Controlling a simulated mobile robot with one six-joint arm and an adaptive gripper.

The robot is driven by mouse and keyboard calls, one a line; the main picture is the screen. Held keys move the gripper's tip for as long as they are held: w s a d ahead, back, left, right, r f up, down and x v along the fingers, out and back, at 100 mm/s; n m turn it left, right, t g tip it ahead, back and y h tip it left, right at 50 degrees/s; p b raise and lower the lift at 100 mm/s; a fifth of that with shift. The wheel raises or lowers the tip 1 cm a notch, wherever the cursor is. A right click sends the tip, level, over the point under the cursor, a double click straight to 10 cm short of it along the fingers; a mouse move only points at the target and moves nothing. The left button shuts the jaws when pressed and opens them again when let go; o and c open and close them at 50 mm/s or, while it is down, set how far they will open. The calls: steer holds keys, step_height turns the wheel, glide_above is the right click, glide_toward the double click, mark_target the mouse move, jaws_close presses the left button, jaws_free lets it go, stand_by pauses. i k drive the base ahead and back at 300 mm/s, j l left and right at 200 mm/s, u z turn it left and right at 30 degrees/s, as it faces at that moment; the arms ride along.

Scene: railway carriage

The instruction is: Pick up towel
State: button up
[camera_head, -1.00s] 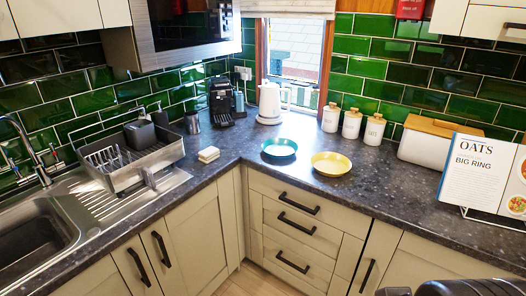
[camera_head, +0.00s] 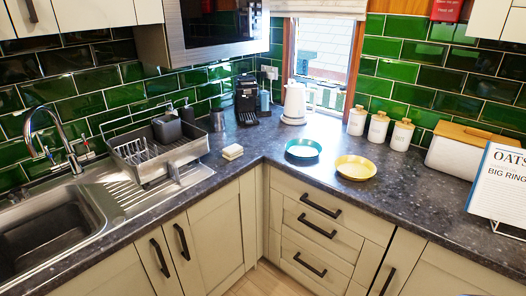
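A small cream-coloured folded stack (camera_head: 232,152), which looks like the folded towel, lies on the dark countertop (camera_head: 245,180). It sits near the inner corner, to the right of the dish rack and left of the plates. It is small in the picture, so its cloth texture cannot be made out. Nothing touches it from above. My gripper is not in view.
A dish rack (camera_head: 160,160) and sink (camera_head: 50,235) lie left of the stack. A teal plate (camera_head: 303,149) and yellow plate (camera_head: 355,168) lie to its right. A coffee machine (camera_head: 247,101) and white kettle (camera_head: 294,104) stand behind. Counter around the stack is clear.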

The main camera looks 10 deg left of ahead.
mark_target(233, 151)
steer(key=i+j+u, duration=0.15)
steer(key=i+u, duration=0.25)
steer(key=i+j+u, duration=0.1)
steer(key=i+u, duration=0.5)
steer(key=u, duration=0.15)
steer(key=i+l, duration=0.15)
steer(key=i, duration=0.35)
steer(key=i+l, duration=0.15)
steer(key=i, duration=0.3)
steer(key=i+l+u, duration=0.1)
steer(key=i, duration=0.4)
